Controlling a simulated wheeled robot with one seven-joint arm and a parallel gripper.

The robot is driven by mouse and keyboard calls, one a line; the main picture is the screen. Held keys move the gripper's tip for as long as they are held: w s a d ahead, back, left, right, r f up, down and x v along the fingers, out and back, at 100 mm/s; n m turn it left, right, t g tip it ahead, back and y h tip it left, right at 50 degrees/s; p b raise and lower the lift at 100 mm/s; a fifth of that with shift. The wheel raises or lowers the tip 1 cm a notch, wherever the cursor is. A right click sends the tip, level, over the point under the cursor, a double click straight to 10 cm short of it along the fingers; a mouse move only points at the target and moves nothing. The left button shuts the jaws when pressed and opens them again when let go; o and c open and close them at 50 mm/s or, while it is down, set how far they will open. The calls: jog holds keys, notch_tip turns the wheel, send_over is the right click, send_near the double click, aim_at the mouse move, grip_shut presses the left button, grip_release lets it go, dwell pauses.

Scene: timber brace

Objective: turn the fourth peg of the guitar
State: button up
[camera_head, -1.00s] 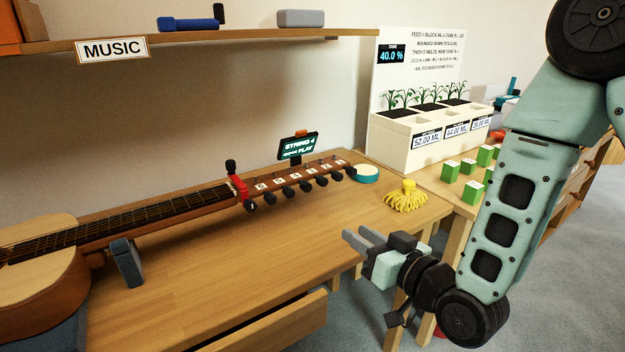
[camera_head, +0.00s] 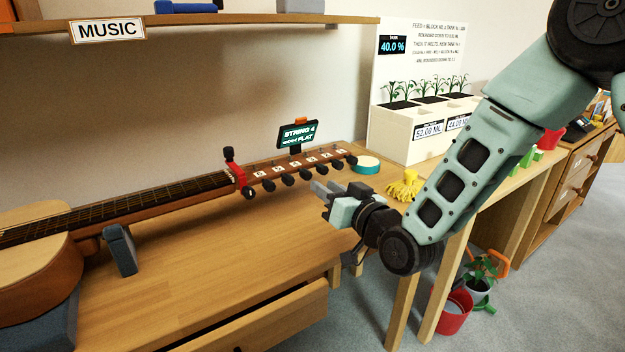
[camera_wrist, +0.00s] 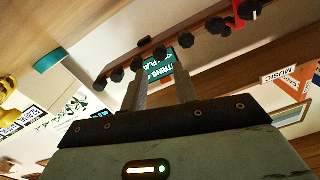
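The guitar (camera_head: 150,212) lies along the bench with its headstock (camera_head: 300,165) to the right. A row of dark pegs (camera_head: 305,175) runs along the headstock's near edge, with small numbered labels too small to read surely. In the wrist view the pegs (camera_wrist: 160,53) cross the top, beyond my fingertips. A small screen (camera_head: 297,134) behind the headstock reads string 4 and flat. My gripper (camera_head: 322,188) is open and empty, just in front of the pegs, apart from them. Its two fingers show spread in the wrist view (camera_wrist: 160,90). Which peg is fourth I cannot tell for sure.
A red clamp (camera_head: 238,176) sits on the neck beside the pegs. A teal round tin (camera_head: 367,165) and a yellow tasselled thing (camera_head: 405,187) lie right of the headstock. A planter box (camera_head: 420,130) stands behind. The bench front is clear; a drawer (camera_head: 260,318) stands open below.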

aim_at(309, 176)
jog(key=x, duration=0.6)
jog(key=shift+c, duration=0.3)
grip_shut()
